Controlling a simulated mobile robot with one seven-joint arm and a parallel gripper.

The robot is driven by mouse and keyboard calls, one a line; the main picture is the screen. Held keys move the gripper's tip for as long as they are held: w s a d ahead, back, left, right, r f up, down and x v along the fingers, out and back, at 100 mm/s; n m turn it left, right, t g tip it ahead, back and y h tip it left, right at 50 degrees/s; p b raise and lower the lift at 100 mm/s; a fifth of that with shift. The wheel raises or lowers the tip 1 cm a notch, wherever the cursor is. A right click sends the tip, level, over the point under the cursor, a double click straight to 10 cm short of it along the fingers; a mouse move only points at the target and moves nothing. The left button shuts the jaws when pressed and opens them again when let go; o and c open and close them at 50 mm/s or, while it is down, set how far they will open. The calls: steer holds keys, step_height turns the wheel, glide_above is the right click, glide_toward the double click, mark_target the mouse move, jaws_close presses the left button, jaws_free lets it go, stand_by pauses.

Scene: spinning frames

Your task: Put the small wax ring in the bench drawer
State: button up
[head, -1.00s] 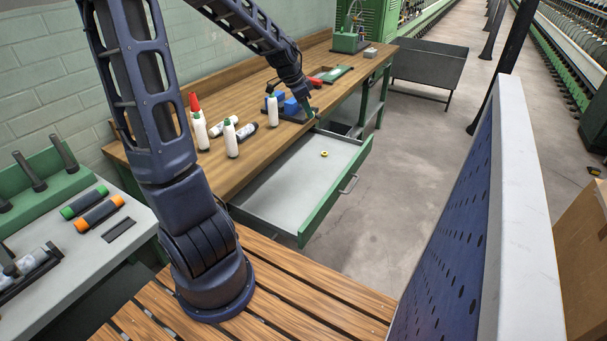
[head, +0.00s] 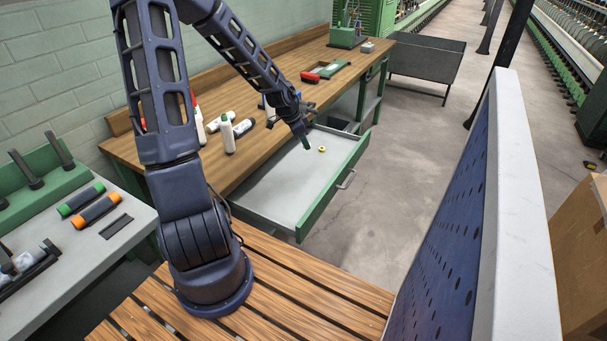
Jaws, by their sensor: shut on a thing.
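The green-fronted bench drawer (head: 272,186) stands open below the wooden bench top, with a pale grey floor. A small yellow round piece (head: 322,149) lies on that floor toward the far end. I cannot tell whether it is the wax ring. My gripper (head: 307,146) points down over the far part of the drawer, just left of the yellow piece and apart from it in the picture. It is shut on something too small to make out. No other ring shows clearly.
A red-handled tool (head: 311,76) lies farther back. A blue perforated panel (head: 455,215) stands at right. Most of the drawer floor is clear.

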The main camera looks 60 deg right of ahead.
mark_target(307, 180)
step_height(307, 180, down, 16)
steer(key=shift+f, duration=0.1)
stand_by(0.6)
steer(key=shift+f, duration=0.15)
steer(key=o, duration=0.9)
steer(key=shift+o, duration=0.2)
steer(key=v, duration=1.2)
steer(key=shift+r, duration=0.2)
